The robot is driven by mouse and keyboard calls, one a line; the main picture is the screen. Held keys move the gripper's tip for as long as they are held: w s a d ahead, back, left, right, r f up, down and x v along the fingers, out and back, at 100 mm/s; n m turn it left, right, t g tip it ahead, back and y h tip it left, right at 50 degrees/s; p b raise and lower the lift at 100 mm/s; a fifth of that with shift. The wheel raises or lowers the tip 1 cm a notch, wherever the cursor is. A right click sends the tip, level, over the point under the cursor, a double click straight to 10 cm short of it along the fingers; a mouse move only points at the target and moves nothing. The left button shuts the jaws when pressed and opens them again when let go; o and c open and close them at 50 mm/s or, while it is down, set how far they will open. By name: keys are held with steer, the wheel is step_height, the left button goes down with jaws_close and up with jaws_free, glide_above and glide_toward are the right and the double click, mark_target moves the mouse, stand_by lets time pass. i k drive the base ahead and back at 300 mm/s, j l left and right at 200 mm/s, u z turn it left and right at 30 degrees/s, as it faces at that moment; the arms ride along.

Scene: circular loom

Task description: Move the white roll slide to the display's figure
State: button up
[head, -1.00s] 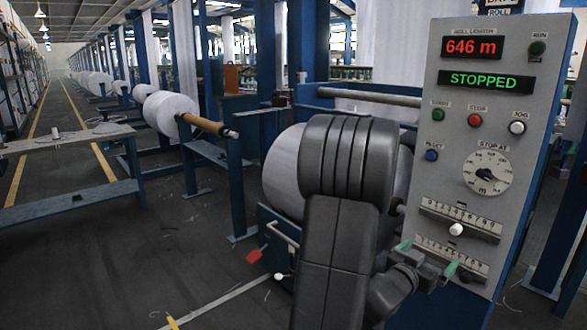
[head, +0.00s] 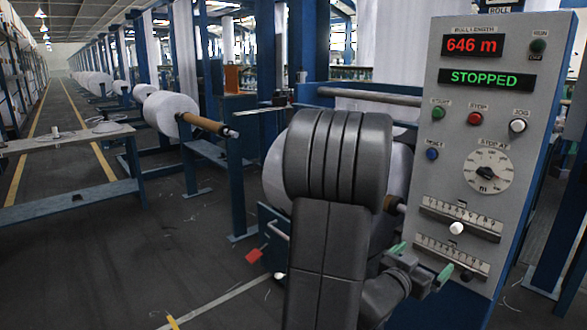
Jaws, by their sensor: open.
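The control panel (head: 475,110) stands at the right with a red display (head: 472,45) reading 646 m. The white roll slide (head: 456,228) is a small white knob near the middle of the upper slide scale (head: 485,230); the scale's figures are too small to read surely. A dark knob (head: 466,275) sits on the lower scale (head: 440,251). My gripper (head: 421,261), with green fingertips, is open and empty. In the picture it is below and left of the white slide, apart from it, with one fingertip beside the lower scale; depth is hard to tell.
A green display (head: 487,79) reads STOPPED. Buttons and a stop-at dial (head: 488,172) sit above the slides. A large white roll (head: 276,175) behind my arm is partly hidden. A table (head: 60,143) stands left; the floor between is mostly clear.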

mark_target(457, 226)
steer(key=i+j, duration=0.15)
steer(key=j, duration=0.2)
steer(key=i+j, duration=0.15)
steer(key=j, duration=0.2)
steer(key=j+z, duration=0.15)
steer(key=z, duration=1.45)
steer(key=i, duration=0.55)
steer(key=z, duration=0.05)
